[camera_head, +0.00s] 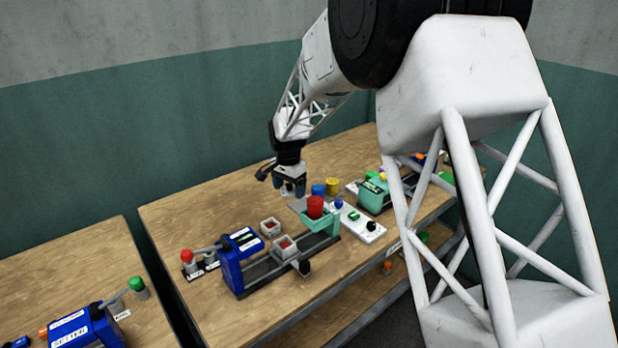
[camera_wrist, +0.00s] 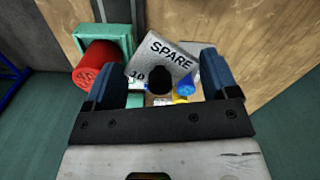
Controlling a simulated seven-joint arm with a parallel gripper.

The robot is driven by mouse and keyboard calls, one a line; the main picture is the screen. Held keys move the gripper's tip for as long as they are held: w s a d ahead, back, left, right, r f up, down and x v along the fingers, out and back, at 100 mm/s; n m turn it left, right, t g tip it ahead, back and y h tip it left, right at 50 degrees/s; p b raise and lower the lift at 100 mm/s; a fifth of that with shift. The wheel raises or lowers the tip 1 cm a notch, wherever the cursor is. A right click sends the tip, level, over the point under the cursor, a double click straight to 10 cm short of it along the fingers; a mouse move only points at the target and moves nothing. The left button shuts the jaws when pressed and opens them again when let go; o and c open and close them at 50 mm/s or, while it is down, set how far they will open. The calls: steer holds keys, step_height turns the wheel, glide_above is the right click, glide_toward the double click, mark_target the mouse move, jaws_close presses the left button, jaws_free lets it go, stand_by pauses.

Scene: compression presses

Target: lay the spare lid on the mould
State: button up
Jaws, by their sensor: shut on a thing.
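The spare lid (camera_wrist: 165,62), a grey plate marked SPARE and 10 with a black knob, is between the fingers of my gripper (camera_wrist: 163,82) in the wrist view. My gripper (camera_head: 291,190) is shut on it, above the table beside a teal block in the head view. Two small open grey boxes with red inside look like moulds. One box (camera_head: 284,246) sits on the press's dark rails, and the other box (camera_head: 270,227) stands just behind it. Both are to the left of my gripper and apart from the lid. I cannot read any label on them.
The blue press (camera_head: 241,252) stands at the rails' left end. A red cylinder (camera_head: 315,206) rises from the teal block (camera_head: 320,222) at their right end. A white control panel (camera_head: 358,223) and blue and yellow cylinders (camera_head: 332,186) stand close by. Bare table (camera_head: 195,215) lies at the back left.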

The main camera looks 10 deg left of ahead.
mark_target(284, 236)
steer(key=s+f+m, duration=0.3)
steer(key=s+m, duration=0.8)
steer(key=m, duration=0.1)
steer(key=shift+s, duration=0.15)
steer(key=shift+f, duration=0.2)
stand_by(0.4)
steer(key=shift+f, duration=2.8)
steer(key=shift+f, duration=0.7)
steer(key=o, duration=0.8)
steer(key=shift+r, duration=0.1)
steer(key=shift+r, duration=3.8)
